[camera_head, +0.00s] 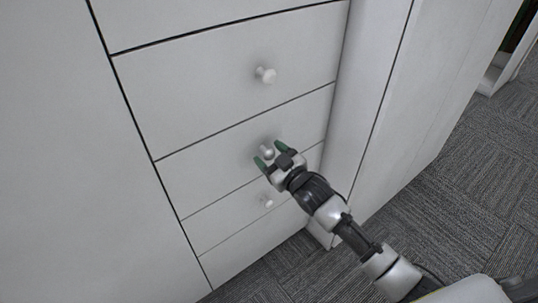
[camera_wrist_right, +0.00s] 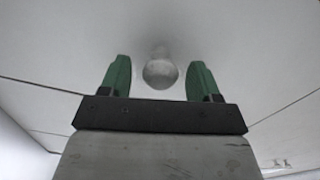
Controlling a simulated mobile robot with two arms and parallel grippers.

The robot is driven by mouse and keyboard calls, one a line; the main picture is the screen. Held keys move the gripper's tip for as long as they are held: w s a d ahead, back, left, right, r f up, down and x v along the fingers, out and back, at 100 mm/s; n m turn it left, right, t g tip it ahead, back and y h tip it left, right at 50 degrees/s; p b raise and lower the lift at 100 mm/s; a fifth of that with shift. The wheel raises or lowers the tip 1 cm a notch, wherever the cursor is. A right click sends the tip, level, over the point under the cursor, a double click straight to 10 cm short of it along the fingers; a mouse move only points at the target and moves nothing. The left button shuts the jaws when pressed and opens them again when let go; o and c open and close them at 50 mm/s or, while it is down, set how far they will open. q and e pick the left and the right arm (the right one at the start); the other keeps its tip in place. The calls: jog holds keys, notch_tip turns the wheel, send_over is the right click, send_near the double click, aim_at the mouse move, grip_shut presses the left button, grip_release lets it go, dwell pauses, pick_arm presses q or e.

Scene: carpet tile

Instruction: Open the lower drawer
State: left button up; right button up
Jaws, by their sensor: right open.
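A white cabinet holds a stack of drawers with round white knobs. My right gripper (camera_head: 270,154) is open at the knob (camera_head: 267,152) of a middle drawer (camera_head: 215,165). In the right wrist view the knob (camera_wrist_right: 160,72) sits between the two green fingertips (camera_wrist_right: 160,80), with a gap on each side. The lowest visible knob (camera_head: 267,201) is on a shallower drawer (camera_head: 230,217) below, under my right gripper. All drawers look closed. My left gripper is not in view.
Another drawer with a knob (camera_head: 266,75) is above. A white side panel (camera_head: 385,110) stands right of the drawers. Grey carpet tile (camera_head: 450,210) lies open to the right and along the cabinet's foot.

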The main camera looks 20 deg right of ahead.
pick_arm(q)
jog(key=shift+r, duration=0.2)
pick_arm(e)
jog(key=shift+w+a, duration=0.1)
jog(key=shift+w, duration=0.25)
jog(key=shift+c, duration=0.4)
